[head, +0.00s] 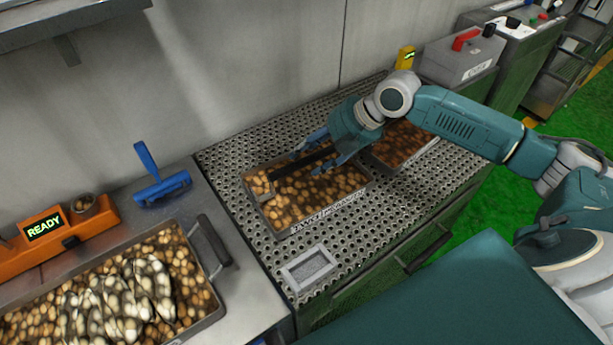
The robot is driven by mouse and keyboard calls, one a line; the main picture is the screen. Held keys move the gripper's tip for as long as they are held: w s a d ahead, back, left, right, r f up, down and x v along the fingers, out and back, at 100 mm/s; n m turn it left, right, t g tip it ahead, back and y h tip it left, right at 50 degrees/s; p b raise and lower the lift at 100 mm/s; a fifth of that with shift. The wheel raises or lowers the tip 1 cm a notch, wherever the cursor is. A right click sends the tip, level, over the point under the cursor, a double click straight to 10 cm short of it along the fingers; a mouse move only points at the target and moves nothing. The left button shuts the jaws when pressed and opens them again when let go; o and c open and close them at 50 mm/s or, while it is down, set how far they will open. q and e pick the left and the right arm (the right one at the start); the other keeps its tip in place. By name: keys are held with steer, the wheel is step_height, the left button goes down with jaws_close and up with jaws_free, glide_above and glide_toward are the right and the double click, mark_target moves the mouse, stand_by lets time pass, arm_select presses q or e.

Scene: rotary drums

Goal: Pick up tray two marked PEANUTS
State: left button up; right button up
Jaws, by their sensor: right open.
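A metal tray of light brown nuts (283,233) sits on the perforated metal counter, with a pale label (328,211) on its front rim whose lettering is too small to read surely. A dark bar (300,165) spans above the nuts. My right gripper (325,152) is open over the tray's back part, its blue fingers close to the bar; whether they touch it I cannot tell. A second tray of darker, reddish nuts (412,141) stands to the right, partly hidden by my right arm. My left gripper is out of view.
A large handled tray (212,275) of nuts with a striped pile lies at the lower left. Nearby are an orange unit reading READY (45,228) and a blue tool (160,182). A grey box with a red handle (458,58) stands behind. The perforated counter (228,170) has free room left of the tray.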

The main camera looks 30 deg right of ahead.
steer(key=shift+x, duration=1.1)
steer(key=shift+w+a+f, duration=0.1)
steer(key=shift+w+f, duration=0.05)
jaws_close()
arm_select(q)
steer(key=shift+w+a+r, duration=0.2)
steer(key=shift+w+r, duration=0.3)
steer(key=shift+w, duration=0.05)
